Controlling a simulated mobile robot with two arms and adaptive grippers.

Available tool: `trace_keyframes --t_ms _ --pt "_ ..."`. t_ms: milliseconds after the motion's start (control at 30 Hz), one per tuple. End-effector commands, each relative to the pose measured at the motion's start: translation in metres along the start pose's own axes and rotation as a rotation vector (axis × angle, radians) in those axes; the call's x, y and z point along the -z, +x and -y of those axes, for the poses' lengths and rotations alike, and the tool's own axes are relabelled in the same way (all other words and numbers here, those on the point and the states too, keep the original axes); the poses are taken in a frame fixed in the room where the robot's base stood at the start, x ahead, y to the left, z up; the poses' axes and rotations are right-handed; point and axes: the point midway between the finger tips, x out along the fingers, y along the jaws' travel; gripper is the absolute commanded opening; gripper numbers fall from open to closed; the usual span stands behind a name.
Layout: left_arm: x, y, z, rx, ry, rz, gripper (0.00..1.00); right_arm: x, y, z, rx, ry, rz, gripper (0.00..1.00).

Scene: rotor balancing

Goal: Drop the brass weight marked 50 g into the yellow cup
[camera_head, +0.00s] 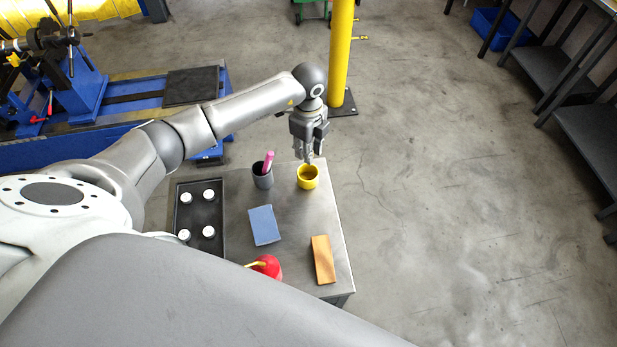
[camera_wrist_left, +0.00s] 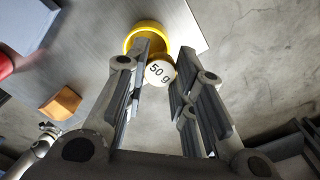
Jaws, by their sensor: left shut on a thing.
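The yellow cup (camera_head: 307,184) stands near the far right corner of the steel table, and its rim also shows in the left wrist view (camera_wrist_left: 141,27). My left gripper (camera_head: 309,160) is just above the cup, pointing down. In the left wrist view the gripper (camera_wrist_left: 161,62) is shut on the weight marked 50 g (camera_wrist_left: 159,73), whose round white label faces the camera. The weight overlaps the near edge of the cup in that view; its height over the rim is hard to tell. The weight cannot be made out in the head view.
A dark cup with a pink marker (camera_head: 263,180) stands left of the yellow cup. A black tray (camera_head: 197,215) holds several white-topped weights. A blue pad (camera_head: 264,226), an orange block (camera_head: 323,260) and a red oil can (camera_head: 267,266) are nearer. A yellow post (camera_head: 341,55) rises behind.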

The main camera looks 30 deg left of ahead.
Motion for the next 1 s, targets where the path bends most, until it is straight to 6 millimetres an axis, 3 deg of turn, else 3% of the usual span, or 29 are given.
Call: trace_keyframes --t_ms 67,100,300,667,767,1000 --pt "0.0 -0.001 0.0 0.0 0.0 0.0 0.0 0.0 -0.001 0.0 0.0 0.0 0.0 0.0" --pt "0.0 -0.001 0.0 0.0 0.0 0.0 0.25 0.0 -0.001 0.0 0.0 0.0 0.0 0.0" --pt "0.0 -0.001 0.0 0.0 0.0 0.0 0.49 0.0 -0.001 0.0 0.0 0.0 0.0 0.0" --pt "0.0 -0.004 0.0 0.001 0.0 0.0 0.49 -0.001 -0.001 -0.005 -0.005 -0.004 0.001 0.0" --pt "0.0 -0.016 0.001 0.003 0.0 0.001 0.49 -0.001 -0.001 -0.004 -0.004 -0.003 0.001 0.0" --pt "-0.001 -0.066 0.001 0.005 0.001 0.001 0.49 0.0 -0.001 -0.002 -0.002 -0.002 0.0 0.0"
